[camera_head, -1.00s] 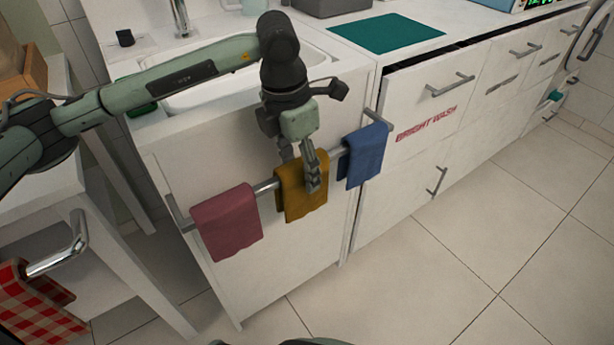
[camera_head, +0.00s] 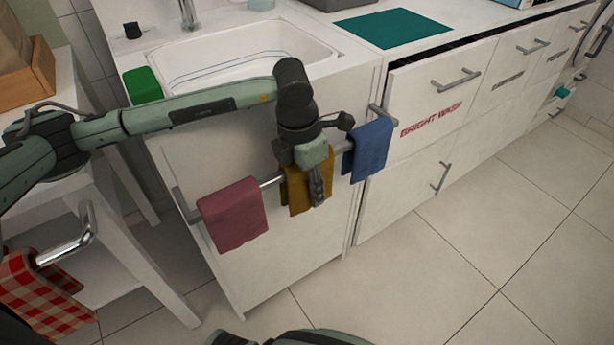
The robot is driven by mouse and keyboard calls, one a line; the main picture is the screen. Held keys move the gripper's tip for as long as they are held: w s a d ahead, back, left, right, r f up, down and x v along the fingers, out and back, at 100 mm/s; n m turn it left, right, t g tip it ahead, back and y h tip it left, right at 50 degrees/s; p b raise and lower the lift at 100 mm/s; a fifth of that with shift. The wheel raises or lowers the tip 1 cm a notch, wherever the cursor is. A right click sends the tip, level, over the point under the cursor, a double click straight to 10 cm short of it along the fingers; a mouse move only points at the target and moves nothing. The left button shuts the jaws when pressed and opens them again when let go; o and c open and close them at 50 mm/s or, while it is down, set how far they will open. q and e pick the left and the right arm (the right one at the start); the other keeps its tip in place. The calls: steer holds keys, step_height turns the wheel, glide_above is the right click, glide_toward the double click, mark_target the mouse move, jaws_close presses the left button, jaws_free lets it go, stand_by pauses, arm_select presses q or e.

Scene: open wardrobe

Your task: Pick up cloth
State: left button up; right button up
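Three cloths hang over a metal rail on the white cabinet front below the sink: a dark red cloth (camera_head: 233,215) on the left, a mustard yellow cloth (camera_head: 296,194) in the middle, a blue cloth (camera_head: 369,150) on the right. My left gripper (camera_head: 317,188) is at the yellow cloth. One finger points down in front of its right part; the other finger is hidden, so I cannot tell whether the gripper is shut on it. The gripper body covers the top of the yellow cloth. The yellow cloth still hangs at the rail. My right gripper is out of view.
A red checkered cloth (camera_head: 38,292) hangs from a handle at lower left. A white sink (camera_head: 240,58), green sponge-like block (camera_head: 143,86) and teal mat (camera_head: 393,28) are on the counter. White drawers with handles stand at right. The tiled floor in front is clear.

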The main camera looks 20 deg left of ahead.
arm_select(q)
steer(key=c, duration=0.7)
steer(key=shift+o, duration=0.2)
steer(key=shift+r, duration=0.1)
